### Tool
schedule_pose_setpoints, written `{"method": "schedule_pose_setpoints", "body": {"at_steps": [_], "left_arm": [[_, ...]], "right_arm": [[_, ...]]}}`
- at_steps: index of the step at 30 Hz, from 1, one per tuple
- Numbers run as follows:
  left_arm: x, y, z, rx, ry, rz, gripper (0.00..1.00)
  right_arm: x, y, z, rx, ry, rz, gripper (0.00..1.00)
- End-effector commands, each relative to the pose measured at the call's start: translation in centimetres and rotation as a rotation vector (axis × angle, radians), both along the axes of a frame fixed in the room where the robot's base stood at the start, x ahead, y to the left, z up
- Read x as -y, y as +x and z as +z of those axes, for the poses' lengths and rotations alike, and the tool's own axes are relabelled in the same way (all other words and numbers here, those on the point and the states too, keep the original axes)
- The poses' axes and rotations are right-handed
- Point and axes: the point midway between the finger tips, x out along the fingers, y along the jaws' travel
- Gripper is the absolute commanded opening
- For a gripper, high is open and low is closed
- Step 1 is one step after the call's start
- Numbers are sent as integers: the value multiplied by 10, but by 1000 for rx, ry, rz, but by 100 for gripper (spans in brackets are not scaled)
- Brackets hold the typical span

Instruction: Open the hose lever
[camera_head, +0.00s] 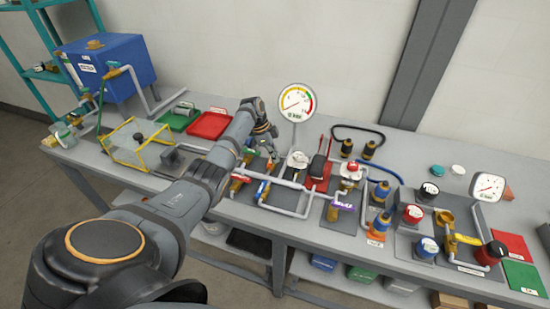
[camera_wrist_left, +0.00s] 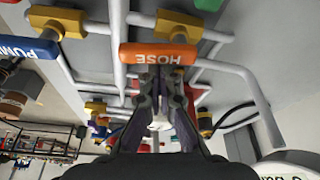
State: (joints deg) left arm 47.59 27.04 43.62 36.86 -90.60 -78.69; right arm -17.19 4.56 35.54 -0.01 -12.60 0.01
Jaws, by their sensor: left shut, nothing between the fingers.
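The hose lever (camera_wrist_left: 158,54) is an orange bar marked HOSE in the left wrist view, lying crosswise on the grey pipework. My left gripper (camera_wrist_left: 160,78) is shut and empty, its fingertips right at the bar's near edge in that view. I cannot tell whether they touch it. In the head view my left gripper (camera_head: 271,152) is over the pipework behind the bench's front edge, and my arm hides part of the valves there. I cannot make out the hose lever clearly in the head view. My right gripper is not in view.
A blue lever (camera_wrist_left: 30,46) marked PUMP is left of the hose lever in the wrist view. A round gauge (camera_head: 297,102) stands behind my gripper. A red tray (camera_head: 209,125) and a blue tank (camera_head: 108,66) are further left. Pipes and several valves crowd the bench rightward.

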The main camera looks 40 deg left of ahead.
Motion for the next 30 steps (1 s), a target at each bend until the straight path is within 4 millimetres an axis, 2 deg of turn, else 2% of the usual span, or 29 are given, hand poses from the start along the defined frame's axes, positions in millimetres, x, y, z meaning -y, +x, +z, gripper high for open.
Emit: {"method": "schedule_pose_setpoints", "body": {"at_steps": [5,9,12,21,25,30], "left_arm": [[12,3,3,-1,0,0,0],[38,9,5,-1,-2,5,0],[26,6,23,4,5,10,0],[9,-3,79,3,2,10,0],[6,-5,90,1,0,10,0],[6,-6,95,0,0,9,0]], "right_arm": [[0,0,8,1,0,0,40],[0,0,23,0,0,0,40],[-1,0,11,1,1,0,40],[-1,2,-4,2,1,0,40],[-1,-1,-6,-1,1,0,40],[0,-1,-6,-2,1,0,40]]}}
